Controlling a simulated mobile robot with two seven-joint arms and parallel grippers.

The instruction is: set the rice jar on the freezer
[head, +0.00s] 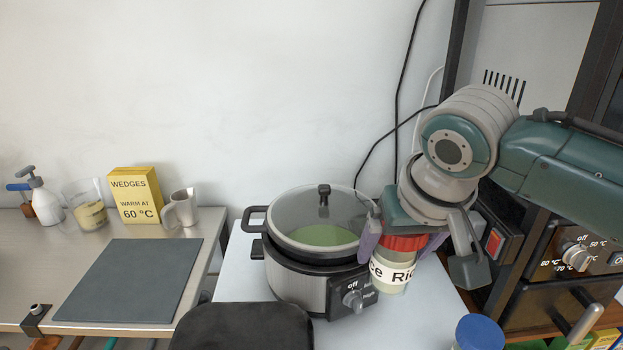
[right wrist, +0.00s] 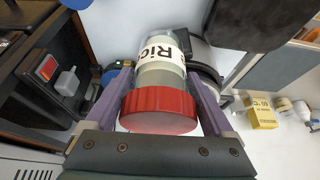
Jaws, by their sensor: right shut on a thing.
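The rice jar (head: 391,275) has a red lid, a clear body and a white label reading "Rice". My right gripper (head: 402,243) is shut on it near the lid, with one purple finger on each side. The right wrist view shows the jar (right wrist: 160,75) between the fingers, with the red lid (right wrist: 158,108) nearest the camera. The jar is upright, just right of the cooker. A white flat top (head: 238,281), which looks like the freezer's, lies beneath; I cannot tell whether the jar touches it. My left gripper is not in view.
A slow cooker (head: 299,282) with a glass lid stands on the white top, close to the jar. A blue-lidded container (head: 480,332) is at the lower right. A dark oven unit (head: 555,262) stands right. The left counter holds a grey board (head: 128,281), yellow box (head: 135,195) and mug (head: 181,209).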

